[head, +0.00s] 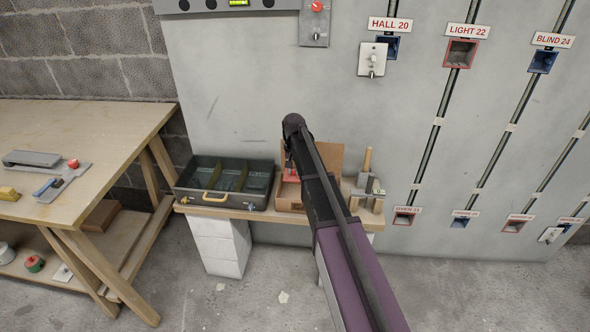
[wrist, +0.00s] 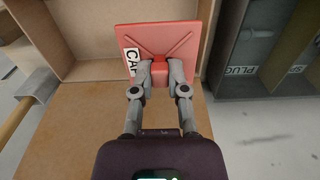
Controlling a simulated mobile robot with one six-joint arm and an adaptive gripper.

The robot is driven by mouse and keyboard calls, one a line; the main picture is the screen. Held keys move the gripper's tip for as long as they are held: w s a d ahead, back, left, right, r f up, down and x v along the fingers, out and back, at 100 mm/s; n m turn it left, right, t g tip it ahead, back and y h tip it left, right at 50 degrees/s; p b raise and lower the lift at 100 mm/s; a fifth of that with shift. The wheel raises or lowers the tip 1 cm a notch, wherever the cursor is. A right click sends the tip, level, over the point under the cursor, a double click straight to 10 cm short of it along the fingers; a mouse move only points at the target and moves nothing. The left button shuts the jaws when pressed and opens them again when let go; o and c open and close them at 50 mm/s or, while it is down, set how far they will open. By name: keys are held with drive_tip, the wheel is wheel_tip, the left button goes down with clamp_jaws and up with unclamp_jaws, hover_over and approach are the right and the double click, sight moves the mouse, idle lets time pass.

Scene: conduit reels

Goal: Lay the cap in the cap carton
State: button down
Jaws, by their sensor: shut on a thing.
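The red square cap (wrist: 180,45) shows in the wrist view with a raised knob at its middle and a cross of ribs. My gripper (wrist: 160,72) is shut on that knob. Part of a white label with dark letters shows beside the left finger. The cap is over or inside the brown carton (wrist: 75,120); I cannot tell whether it touches the carton's floor. In the head view the carton (head: 332,160) stands on the low bench, mostly hidden by my arm, and a bit of the red cap (head: 291,177) shows at its left. My gripper's fingers are hidden there.
A dark green case (head: 190,199) with compartments stands open left of the carton. A wooden-handled tool (head: 366,160) and a grey metal block stand at its right. A wooden workbench (head: 90,130) is at the left. The wall behind carries conduits and labelled boxes.

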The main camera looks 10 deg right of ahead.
sight(294, 197)
drive_tip(key=shift+f, duration=0.15)
wheel_tip(294, 197, down, 10)
drive_tip(key=b, duration=1)
drive_tip(key=shift+f+b, duration=0.4)
drive_tip(key=shift+b, duration=0.1)
idle(1.2)
drive_tip(key=c, duration=0.6)
unclamp_jaws()
drive_tip(key=shift+r, duration=0.1)
drive_tip(key=shift+r+p, duration=4.95)
drive_tip(key=shift+p, duration=0.1)
